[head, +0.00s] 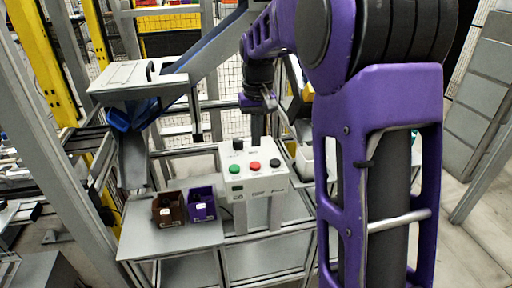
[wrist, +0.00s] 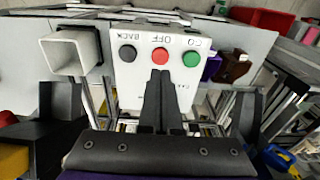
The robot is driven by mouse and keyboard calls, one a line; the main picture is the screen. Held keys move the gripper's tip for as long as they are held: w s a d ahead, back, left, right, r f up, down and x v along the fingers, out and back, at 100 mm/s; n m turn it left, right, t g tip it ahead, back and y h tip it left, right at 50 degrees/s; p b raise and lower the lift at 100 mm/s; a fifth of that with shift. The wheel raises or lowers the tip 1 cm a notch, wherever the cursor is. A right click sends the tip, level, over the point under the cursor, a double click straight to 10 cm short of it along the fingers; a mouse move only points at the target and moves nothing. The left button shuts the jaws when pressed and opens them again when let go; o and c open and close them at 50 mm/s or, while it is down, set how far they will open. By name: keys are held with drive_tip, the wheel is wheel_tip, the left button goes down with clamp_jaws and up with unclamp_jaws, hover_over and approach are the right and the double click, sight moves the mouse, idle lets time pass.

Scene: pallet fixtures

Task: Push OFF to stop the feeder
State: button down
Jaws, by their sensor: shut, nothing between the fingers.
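The white control box (head: 262,185) stands on the grey table in the head view, with a green button (head: 234,169), a red button (head: 254,167) and a black button (head: 275,163) in a row. In the wrist view the panel (wrist: 135,80) appears upside down, with the black button (wrist: 127,53) marked BACK, the red button (wrist: 160,56) marked OFF and the green button (wrist: 191,58) marked GO. My gripper (wrist: 160,74) is shut and empty. Its fingertips line up with the red button and appear just short of its edge in the picture; I cannot tell whether they touch.
A brown bin (head: 168,209) and a purple bin (head: 202,204) stand left of the box on the table. A white square-mouthed container (wrist: 70,52) is beside the box in the wrist view. A grey feeder chute (head: 133,160) and metal frame posts surround the table.

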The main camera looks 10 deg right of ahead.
wheel_tip(320, 180, up, 7)
drive_tip(key=shift+p, duration=0.35)
drive_tip(key=shift+s+f, duration=0.1)
